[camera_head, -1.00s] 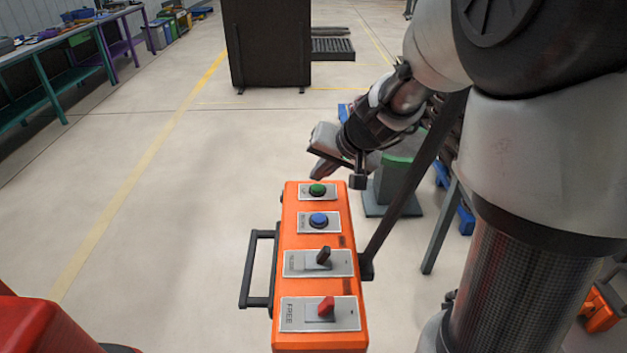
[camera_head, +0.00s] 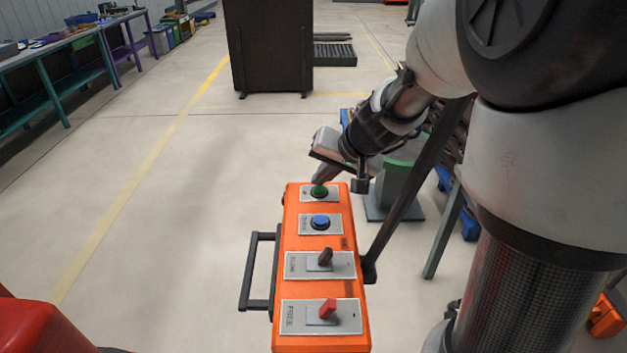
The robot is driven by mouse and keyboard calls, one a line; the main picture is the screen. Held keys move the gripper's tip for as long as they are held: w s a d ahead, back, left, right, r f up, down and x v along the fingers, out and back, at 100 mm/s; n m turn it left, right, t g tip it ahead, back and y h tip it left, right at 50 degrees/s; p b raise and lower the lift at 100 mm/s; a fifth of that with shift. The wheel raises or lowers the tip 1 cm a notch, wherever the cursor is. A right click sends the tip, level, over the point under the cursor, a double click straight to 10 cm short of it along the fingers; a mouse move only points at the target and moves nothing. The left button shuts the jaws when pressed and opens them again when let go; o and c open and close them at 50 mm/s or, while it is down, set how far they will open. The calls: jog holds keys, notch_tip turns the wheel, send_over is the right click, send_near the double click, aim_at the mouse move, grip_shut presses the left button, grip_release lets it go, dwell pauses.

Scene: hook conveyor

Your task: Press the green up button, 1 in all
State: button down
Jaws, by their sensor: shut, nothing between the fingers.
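The green button (camera_head: 319,192) sits on a light plate at the far end of the orange control box (camera_head: 291,236). My gripper (camera_head: 319,181) is shut and empty. Its fingertips point down over the far edge of the green button and overlap it in the picture; I cannot tell for sure whether they touch or press it. The blue button (camera_head: 320,221) is just nearer on the same box. A dark switch (camera_head: 326,257) and a red switch (camera_head: 328,309) follow toward the near end.
A black handle (camera_head: 248,270) sticks out on the box's left side. A dark post (camera_head: 415,190) slants up on its right. A dark cabinet (camera_head: 270,45) stands at the back and a workbench (camera_head: 60,50) at the left. The floor between is clear.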

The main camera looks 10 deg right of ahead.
aim_at(321, 191)
jog(key=shift+f+b, duration=0.45)
jog(key=shift+b, duration=0.1)
dwell(0.4)
jog(key=shift+r+p, duration=0.55)
jog(key=shift+r, duration=0.3)
jog(key=shift+r+p, duration=1.85)
jog(key=shift+r, duration=0.7)
jog(key=shift+s, duration=0.1)
